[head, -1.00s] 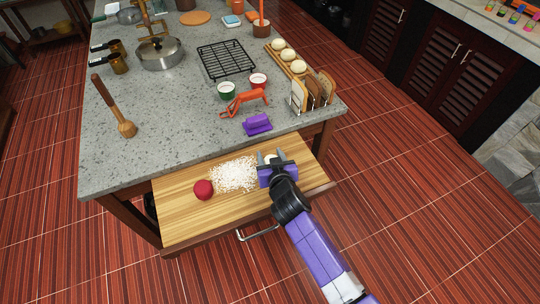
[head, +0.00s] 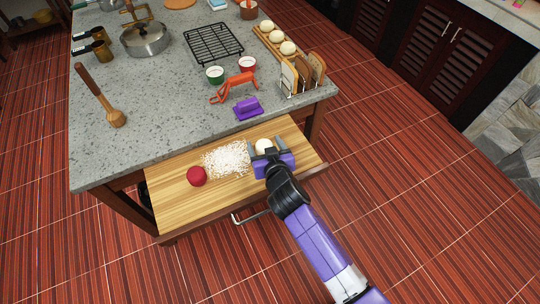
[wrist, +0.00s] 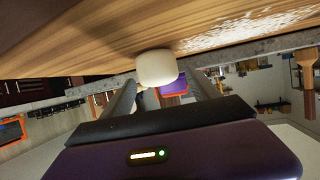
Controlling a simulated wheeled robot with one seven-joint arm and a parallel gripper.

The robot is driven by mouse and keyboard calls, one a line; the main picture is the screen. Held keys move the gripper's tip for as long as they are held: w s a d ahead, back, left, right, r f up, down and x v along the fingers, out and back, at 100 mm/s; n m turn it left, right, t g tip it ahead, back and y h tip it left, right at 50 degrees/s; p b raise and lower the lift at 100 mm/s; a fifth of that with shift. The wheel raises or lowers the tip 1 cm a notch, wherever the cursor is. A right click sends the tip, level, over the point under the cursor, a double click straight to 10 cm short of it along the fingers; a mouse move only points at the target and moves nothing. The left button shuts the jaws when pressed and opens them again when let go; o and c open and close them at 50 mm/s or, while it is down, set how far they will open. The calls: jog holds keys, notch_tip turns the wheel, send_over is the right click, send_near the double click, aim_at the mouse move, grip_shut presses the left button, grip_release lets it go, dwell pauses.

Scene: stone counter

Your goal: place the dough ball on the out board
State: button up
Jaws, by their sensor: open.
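A pale dough ball (head: 263,145) rests on the pulled-out wooden board (head: 185,207) at the counter's front, right of the scattered flour. My gripper (head: 266,148) is low over this board, with its fingers open on either side of the ball. In the wrist view the dough ball (wrist: 157,68) shows between the two fingertips; I cannot tell whether either finger touches it. A narrow wooden board (head: 269,43) with three pale dough balls in a row lies on the counter's back right; it looks like the out board.
A red ball (head: 197,176) sits left of the flour (head: 227,159). On the counter, a purple tool (head: 247,108), an orange-red tool (head: 235,88), two small bowls, a toast rack (head: 302,75) and a black wire rack (head: 213,43) stand between the pulled-out board and the narrow board.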

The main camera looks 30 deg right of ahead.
jog(key=v, duration=0.8)
jog(key=shift+s+r, duration=0.1)
jog(key=shift+s, duration=0.1)
jog(key=s+a+n+y, duration=0.2)
jog(key=s, duration=1.6)
jog(key=s+d+r+t, duration=0.1)
jog(key=s+d+r, duration=0.1)
jog(key=s+r, duration=1)
jog(key=s, duration=0.4)
jog(key=shift+d+r+t+y, duration=0.2)
jog(key=shift+r+t+y, duration=0.1)
jog(key=shift+r, duration=0.05)
